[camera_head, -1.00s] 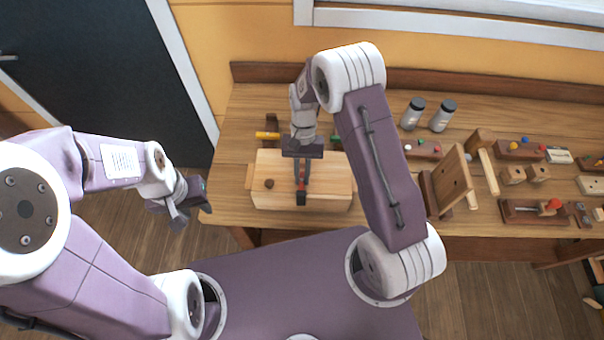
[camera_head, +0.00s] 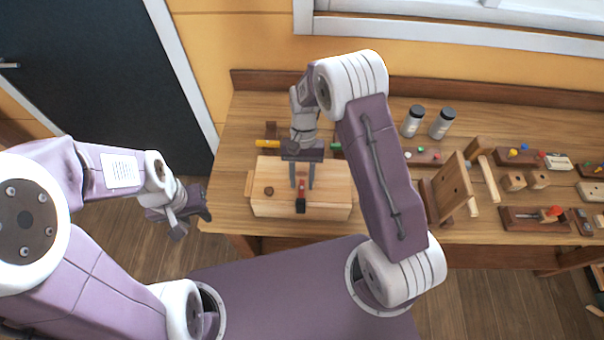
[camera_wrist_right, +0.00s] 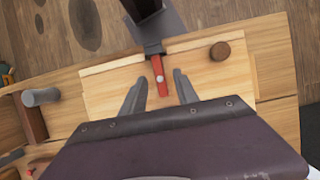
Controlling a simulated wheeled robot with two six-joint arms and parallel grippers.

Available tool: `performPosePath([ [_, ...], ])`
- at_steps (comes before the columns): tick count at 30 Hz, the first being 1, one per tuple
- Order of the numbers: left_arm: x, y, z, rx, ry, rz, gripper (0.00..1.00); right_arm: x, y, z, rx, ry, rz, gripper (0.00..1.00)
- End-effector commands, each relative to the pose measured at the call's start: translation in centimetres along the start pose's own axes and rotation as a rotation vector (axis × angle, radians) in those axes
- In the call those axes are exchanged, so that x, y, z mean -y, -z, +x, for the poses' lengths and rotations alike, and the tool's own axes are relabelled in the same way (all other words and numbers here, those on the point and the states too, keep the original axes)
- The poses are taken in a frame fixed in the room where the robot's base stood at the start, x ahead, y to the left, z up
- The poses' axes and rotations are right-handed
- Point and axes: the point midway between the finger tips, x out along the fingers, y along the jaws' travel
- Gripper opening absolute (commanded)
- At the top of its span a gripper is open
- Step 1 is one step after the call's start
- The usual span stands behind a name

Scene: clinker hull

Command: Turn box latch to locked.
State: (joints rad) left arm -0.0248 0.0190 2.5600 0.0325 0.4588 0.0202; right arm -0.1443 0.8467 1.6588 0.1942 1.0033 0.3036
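The wooden box (camera_head: 335,195) lies on the workbench, with a small round brown knob (camera_head: 268,190) on its lid. Its latch (camera_head: 301,190) is a red lever with a dark block at the box's front edge; the lever lies across that edge, pointing back over the lid. In the right wrist view the red lever (camera_wrist_right: 158,74) shows a pale pivot. My right gripper (camera_head: 302,186) is open above the lid, its fingers (camera_wrist_right: 160,92) on either side of the lever's end and apart from it. My left gripper (camera_head: 192,225) hangs open and empty left of the bench.
Two grey jars (camera_head: 427,122) stand at the back. A tilted wooden board (camera_head: 452,190) stands right of the box, with several small blocks and tool trays (camera_head: 535,217) beyond. A yellow-handled tool (camera_head: 267,144) lies behind the box. A dark door is at the left.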

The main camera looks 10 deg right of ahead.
Motion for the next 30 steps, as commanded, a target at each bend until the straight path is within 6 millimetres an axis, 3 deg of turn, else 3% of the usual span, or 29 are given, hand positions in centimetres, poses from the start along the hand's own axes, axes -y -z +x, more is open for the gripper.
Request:
performPosePath([
  [6,0.0,-0.1,1.4,0.0,0.0,0.0,0.36,0.0,0.2,-4.7,-0.006,0.003,0.001,0.36],
  [12,0.0,-0.2,1.7,0.0,0.0,0.0,0.36,0.0,0.1,-7.5,-0.002,0.001,0.001,0.36],
  [30,0.0,-0.2,2.1,0.0,0.0,0.0,0.36,-0.1,0.3,-8.1,-0.017,0.009,0.005,0.36],
])
